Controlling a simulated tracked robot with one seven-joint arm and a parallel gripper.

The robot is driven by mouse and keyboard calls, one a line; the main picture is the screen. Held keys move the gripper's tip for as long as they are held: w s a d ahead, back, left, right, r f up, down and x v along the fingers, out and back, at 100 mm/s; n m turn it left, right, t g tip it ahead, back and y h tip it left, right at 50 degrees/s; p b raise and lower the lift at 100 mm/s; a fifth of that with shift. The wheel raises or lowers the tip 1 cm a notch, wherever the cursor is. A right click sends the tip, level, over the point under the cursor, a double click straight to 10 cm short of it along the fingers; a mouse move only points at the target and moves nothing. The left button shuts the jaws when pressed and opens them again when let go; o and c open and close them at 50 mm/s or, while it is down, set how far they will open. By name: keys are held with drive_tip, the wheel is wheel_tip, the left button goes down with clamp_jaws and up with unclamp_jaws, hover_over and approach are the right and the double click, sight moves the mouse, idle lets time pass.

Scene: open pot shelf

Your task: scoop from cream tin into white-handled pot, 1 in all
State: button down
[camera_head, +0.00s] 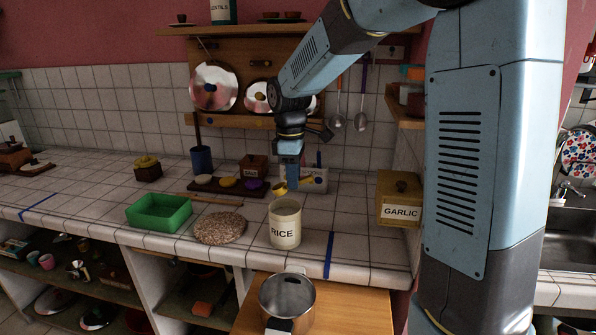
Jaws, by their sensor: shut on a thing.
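The cream tin (285,230), labelled RICE, stands open-topped near the counter's front edge. The pot (287,299) is a steel pan on the lower wooden surface in front of it. Its handle end (278,326) points toward me and is partly cut off by the picture's bottom. My gripper (291,180) points down above and behind the tin, apart from it. It is shut on a small yellow scoop (280,188), whose bowl shows to its left. The scoop's contents are too small to tell. The insides of the tin and pot show only in part.
A green tray (158,212) and a round cork mat (220,228) lie left of the tin. A board with coloured lids (228,183) is behind. A GARLIC box (400,199) stands right. Blue tape (328,255) marks the counter edge.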

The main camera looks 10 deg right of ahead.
drive_tip(key=shift+w+d+f, duration=0.2)
drive_tip(key=shift+d+f, duration=0.2)
drive_tip(key=shift+f, duration=0.75)
drive_tip(key=shift+w+a+f, duration=0.1)
drive_tip(key=shift+f, duration=1)
drive_tip(key=shift+a+f, duration=0.1)
drive_tip(key=shift+f, duration=1.2)
drive_tip(key=shift+s+f, duration=0.2)
drive_tip(key=shift+s, duration=0.05)
drive_tip(key=shift+r, duration=0.1)
drive_tip(key=shift+w+r, duration=0.15)
drive_tip(key=shift+r, duration=0.75)
drive_tip(key=shift+w+r, duration=0.1)
drive_tip(key=shift+r, duration=3.05)
